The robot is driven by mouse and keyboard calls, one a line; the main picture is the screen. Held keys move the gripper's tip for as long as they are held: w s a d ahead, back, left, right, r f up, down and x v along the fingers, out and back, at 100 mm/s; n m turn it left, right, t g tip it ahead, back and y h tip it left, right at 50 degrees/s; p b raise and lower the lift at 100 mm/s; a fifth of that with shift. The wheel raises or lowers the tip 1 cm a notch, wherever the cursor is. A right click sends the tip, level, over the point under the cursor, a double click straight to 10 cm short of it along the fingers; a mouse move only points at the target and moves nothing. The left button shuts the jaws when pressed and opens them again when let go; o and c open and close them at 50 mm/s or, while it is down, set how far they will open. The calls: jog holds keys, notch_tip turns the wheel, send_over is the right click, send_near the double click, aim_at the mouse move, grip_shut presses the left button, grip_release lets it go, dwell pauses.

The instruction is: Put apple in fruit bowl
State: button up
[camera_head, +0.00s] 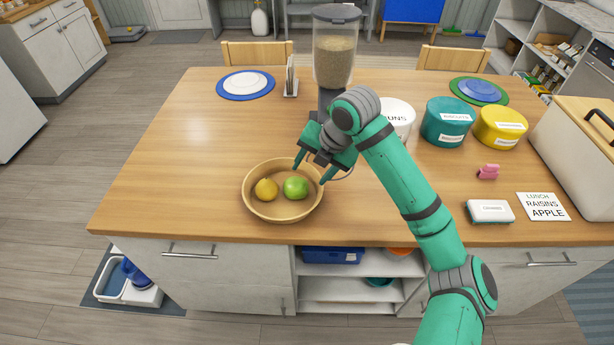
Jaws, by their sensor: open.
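The fruit bowl (283,215) is a round tan bowl on the wooden table, near its front edge. A green apple (295,188) lies inside the bowl, right of the middle. A yellow fruit (266,190) lies in the bowl to the apple's left. My gripper (309,174) is open over the back right part of the bowl, its fingers pointing down. Its fingertips are spread near the apple's upper right. The gripper looks empty, and I cannot tell whether a finger touches the apple or the rim.
A food dispenser (335,60) stands behind my gripper. Teal (447,122) and yellow (500,127) tubs and a large cream bin (578,150) stand on the right. A sponge (490,211) and a note card (543,206) lie front right. The table left of the bowl is clear.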

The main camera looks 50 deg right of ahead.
jog(key=v, duration=0.7)
jog(key=shift+r, duration=0.1)
